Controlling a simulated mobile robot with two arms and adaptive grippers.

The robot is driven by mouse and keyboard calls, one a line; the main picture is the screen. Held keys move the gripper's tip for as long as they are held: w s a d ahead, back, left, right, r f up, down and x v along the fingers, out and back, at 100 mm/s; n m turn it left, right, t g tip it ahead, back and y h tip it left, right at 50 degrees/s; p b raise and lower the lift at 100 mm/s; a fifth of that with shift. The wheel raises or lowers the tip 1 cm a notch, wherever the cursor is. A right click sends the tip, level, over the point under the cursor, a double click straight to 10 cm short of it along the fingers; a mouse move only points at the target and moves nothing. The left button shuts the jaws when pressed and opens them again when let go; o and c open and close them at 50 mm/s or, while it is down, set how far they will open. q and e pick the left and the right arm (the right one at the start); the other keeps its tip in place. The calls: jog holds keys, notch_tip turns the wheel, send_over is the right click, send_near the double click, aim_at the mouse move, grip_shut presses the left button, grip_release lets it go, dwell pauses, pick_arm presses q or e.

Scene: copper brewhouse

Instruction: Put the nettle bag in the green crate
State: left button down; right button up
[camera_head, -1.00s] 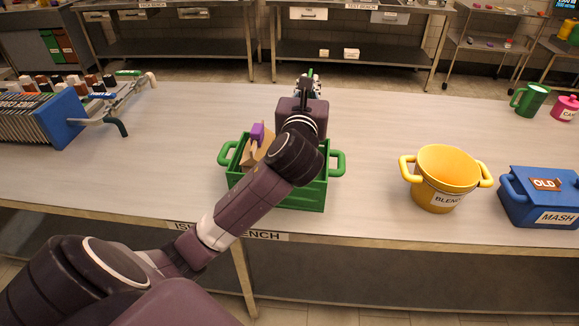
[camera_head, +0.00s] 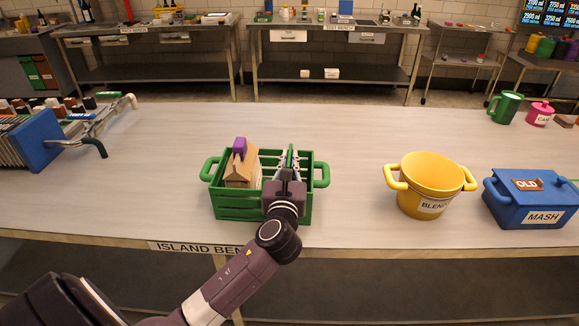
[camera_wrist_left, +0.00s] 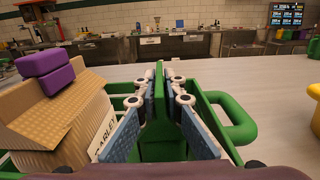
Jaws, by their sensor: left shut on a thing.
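The green crate (camera_head: 236,208) stands on the bench, and its right handle and rim also show in the left wrist view (camera_wrist_left: 236,128). My left gripper (camera_head: 289,165) is over the right half of the crate, with its fingers between the crate's walls. In the left wrist view, its two blue-padded fingers (camera_wrist_left: 158,110) are shut on a thin green thing (camera_wrist_left: 158,85), seen edge-on, which I take as the nettle bag. Its label does not show. Its lower part is hidden, so I cannot tell whether it touches the crate floor. My right gripper is not in view.
A brown carton-like bag (camera_head: 243,170) with a purple block (camera_head: 240,147) fills the crate's left part, close beside my fingers. A yellow pot (camera_head: 430,180) and a blue box (camera_head: 530,205) stand to the right. The bench behind the crate is clear.

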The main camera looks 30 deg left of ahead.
pick_arm(q)
jog(key=shift+f, duration=0.8)
jog(key=c, duration=2)
grip_release()
jog(key=b+v, duration=0.1)
jog(key=v, duration=1.1)
jog(key=shift+r, duration=0.1)
